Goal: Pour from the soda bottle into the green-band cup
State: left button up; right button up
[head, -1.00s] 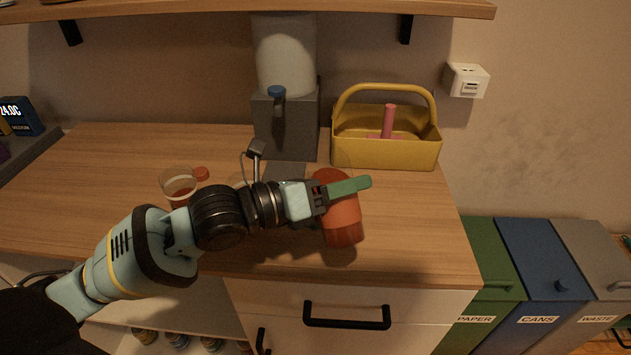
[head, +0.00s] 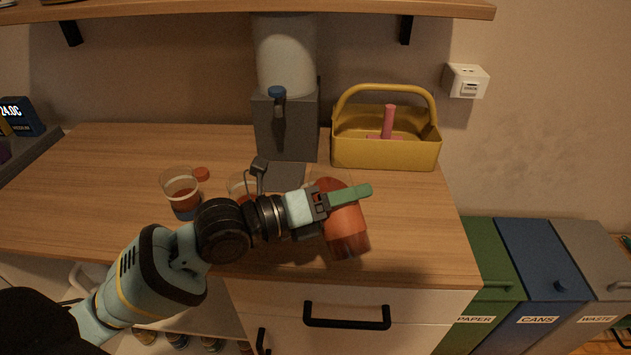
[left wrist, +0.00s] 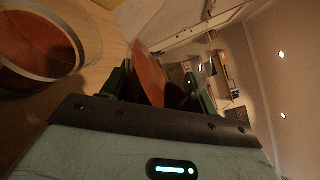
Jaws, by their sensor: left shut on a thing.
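The soda bottle (head: 345,226), orange-red, is gripped by my left gripper (head: 345,195) above the front right of the counter. It hangs tilted, its lower end toward the front right. In the left wrist view the orange bottle (left wrist: 148,75) is between the two fingers. A clear cup (head: 181,191) with reddish drink and a bluish base stands at the left. A second cup (head: 238,186) with reddish drink is partly hidden behind my arm. A cup rim with reddish contents (left wrist: 35,45) is close in the left wrist view. I cannot tell which cup has the green band.
A red cap (head: 201,173) lies by the left cup. A grey dispenser (head: 286,125) and a yellow basket (head: 385,152) stand at the back. A shelf (head: 200,10) overhangs. The counter's left part (head: 90,190) is clear. Bins (head: 545,260) stand at the right.

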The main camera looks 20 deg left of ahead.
pick_arm(q)
jog(key=shift+s+d+f+n, duration=0.1)
jog(key=shift+f+n, duration=0.3)
jog(key=shift+f, duration=0.05)
dwell(0.6)
jog(key=shift+s+d+r+n+p, duration=0.25)
jog(key=shift+s+r+n+p, duration=0.1)
jog(key=shift+n+p, duration=0.5)
pick_arm(e)
jog(key=shift+w+r, duration=0.3)
jog(key=shift+r, duration=0.2)
jog(key=shift+w+r, duration=0.25)
jog(key=shift+r, duration=0.2)
dwell(0.7)
pick_arm(q)
jog(key=shift+s+d+f+n+p, duration=0.1)
jog(key=shift+f+n+p, duration=0.25)
jog(key=shift+n+p, duration=0.35)
pick_arm(e)
jog(key=shift+w+d+r, duration=0.1)
jog(key=shift+w+r, duration=0.15)
jog(key=shift+r, duration=0.4)
dwell(1.2)
